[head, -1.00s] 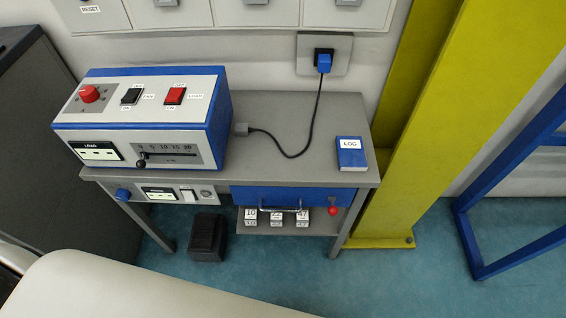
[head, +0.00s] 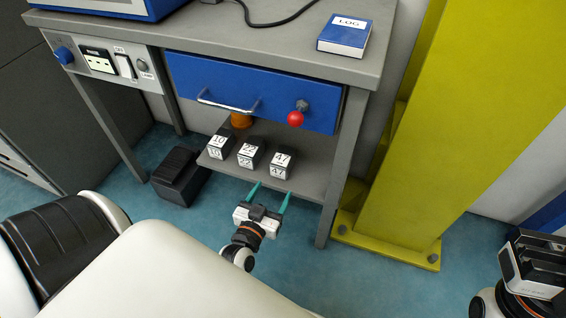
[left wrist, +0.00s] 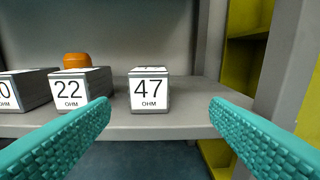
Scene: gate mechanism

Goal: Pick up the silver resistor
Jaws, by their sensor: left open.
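Three grey blocks with white OHM labels stand in a row on the lower shelf (head: 308,186): 10 (head: 221,145), 22 (head: 250,154) and 47 (head: 281,164). Their bodies look alike, so I cannot tell which one is the silver resistor. In the left wrist view the 47 block (left wrist: 149,90) is straight ahead, with the 22 block (left wrist: 80,90) left of it and the 10 block (left wrist: 22,90) cut by the edge. My left gripper (head: 270,191) is open and empty, its teal fingers just in front of the 47 block. My right gripper (head: 535,262) is at the far right; its jaws are unclear.
A blue drawer (head: 255,92) with a handle (head: 228,107) and a red knob (head: 296,118) overhangs the shelf. An orange round thing (head: 241,120) sits behind the blocks. A table leg (head: 331,205) and a yellow column (head: 420,150) stand to the right.

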